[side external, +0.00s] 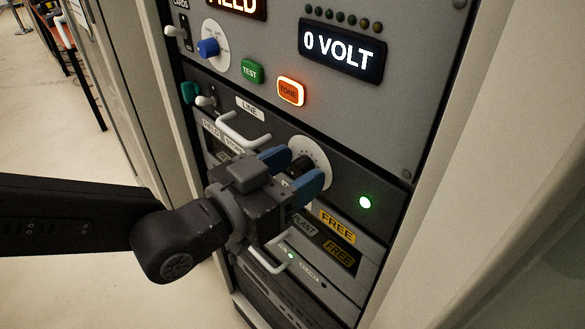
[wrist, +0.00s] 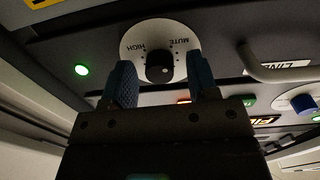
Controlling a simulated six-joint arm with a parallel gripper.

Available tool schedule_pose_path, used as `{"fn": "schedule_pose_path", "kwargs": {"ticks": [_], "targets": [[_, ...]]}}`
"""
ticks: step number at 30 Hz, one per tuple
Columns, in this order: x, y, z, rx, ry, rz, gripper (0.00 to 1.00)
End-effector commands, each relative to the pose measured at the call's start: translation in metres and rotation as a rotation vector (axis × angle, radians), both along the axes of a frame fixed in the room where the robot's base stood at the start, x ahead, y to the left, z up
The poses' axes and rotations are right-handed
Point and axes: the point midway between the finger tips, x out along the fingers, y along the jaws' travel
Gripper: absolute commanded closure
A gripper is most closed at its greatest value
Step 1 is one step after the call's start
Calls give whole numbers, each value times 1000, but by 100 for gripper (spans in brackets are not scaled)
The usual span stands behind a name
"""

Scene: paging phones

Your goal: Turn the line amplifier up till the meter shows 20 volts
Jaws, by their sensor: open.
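The line amplifier's black knob (side external: 301,165) sits on a round white dial plate on the dark LINE panel. In the wrist view the knob (wrist: 159,68) lies between and beyond my finger tips, and the dial (wrist: 160,35) carries the words MUTE and HIGH. My gripper (side external: 294,171) is open, its two blue fingers on either side of the knob; it also shows in the wrist view (wrist: 160,80). I cannot tell whether either finger touches the knob. The meter (side external: 341,50) reads 0 VOLT.
White handles (side external: 240,132) stick out left of the dial and below it. A green TEST button (side external: 252,71), a lit TONE button (side external: 291,91) and a blue knob (side external: 208,47) are above. A green lamp (side external: 365,202) glows to the right.

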Motion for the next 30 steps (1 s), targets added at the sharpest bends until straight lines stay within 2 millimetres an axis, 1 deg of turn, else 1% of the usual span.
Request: {"fn": "schedule_pose_path", "kwargs": {"ticks": [5, 6, 21, 30], "targets": [[0, 0, 0, 0, 0, 0, 46], [0, 0, 0, 0, 0, 0, 48], [0, 0, 0, -1, -1, 0, 95], [0, 0, 1, 27, -28, 0, 95]]}}
